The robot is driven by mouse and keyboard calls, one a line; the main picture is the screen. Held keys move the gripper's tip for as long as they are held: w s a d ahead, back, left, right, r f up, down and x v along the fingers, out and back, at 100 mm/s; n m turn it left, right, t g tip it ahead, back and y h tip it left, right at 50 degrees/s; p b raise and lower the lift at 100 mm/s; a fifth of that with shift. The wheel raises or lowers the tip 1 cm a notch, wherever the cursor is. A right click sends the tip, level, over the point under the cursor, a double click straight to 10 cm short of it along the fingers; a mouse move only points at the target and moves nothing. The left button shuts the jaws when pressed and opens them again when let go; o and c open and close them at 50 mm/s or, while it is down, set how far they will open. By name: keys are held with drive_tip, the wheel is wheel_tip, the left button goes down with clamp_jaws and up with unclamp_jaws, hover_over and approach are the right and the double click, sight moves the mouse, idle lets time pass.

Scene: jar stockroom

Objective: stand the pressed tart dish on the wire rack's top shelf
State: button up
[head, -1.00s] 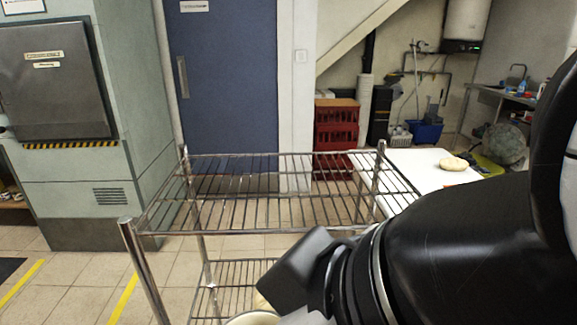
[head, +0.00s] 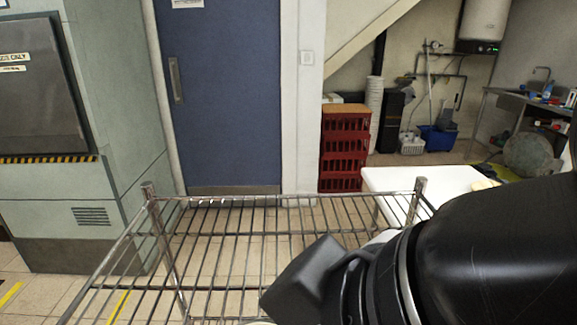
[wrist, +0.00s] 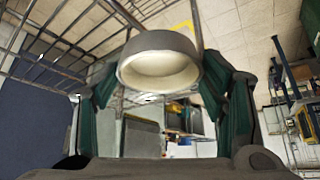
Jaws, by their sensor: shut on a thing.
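The pressed tart dish (wrist: 160,68) is a round, pale, shallow dish with a cream inside and a greyer outer wall. In the wrist view it sits between the green-lined fingers of my gripper (wrist: 160,82), which is shut on it. In the head view my dark wrist hides nearly all of the dish. The wire rack (head: 225,207) stands in front of me; its bare metal top shelf fills the lower middle of the head view. My wrist shows in front of the shelf's right part. The rack's wires also show at upper left in the wrist view (wrist: 62,40).
The top shelf looks empty. Corner posts (head: 150,190) rise slightly above its far side. A white table (head: 420,180) stands behind right, partly hidden by my arm. Red crates (head: 343,150) and a blue door (head: 220,95) are beyond; a grey-green cabinet (head: 90,170) is at left.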

drive_tip(key=w+a, duration=0.2)
drive_tip(key=w, duration=0.2)
drive_tip(key=w+a+f+b, duration=0.1)
drive_tip(key=w+a, duration=0.1)
drive_tip(key=w, duration=0.3)
drive_tip(key=w+a, duration=0.2)
drive_tip(key=w, duration=0.2)
drive_tip(key=shift+w+a+f, duration=0.2)
drive_tip(key=shift+a+f, duration=0.05)
drive_tip(key=shift+f+b, duration=0.5)
drive_tip(key=shift+f, duration=1.25)
drive_tip(key=shift+f, duration=0.1)
drive_tip(key=o, duration=1.2)
drive_tip(key=shift+c, duration=0.2)
drive_tip(key=shift+r, duration=0.25)
drive_tip(key=p+v, duration=0.2)
drive_tip(key=v, duration=1)
drive_tip(key=shift+f, duration=0.15)
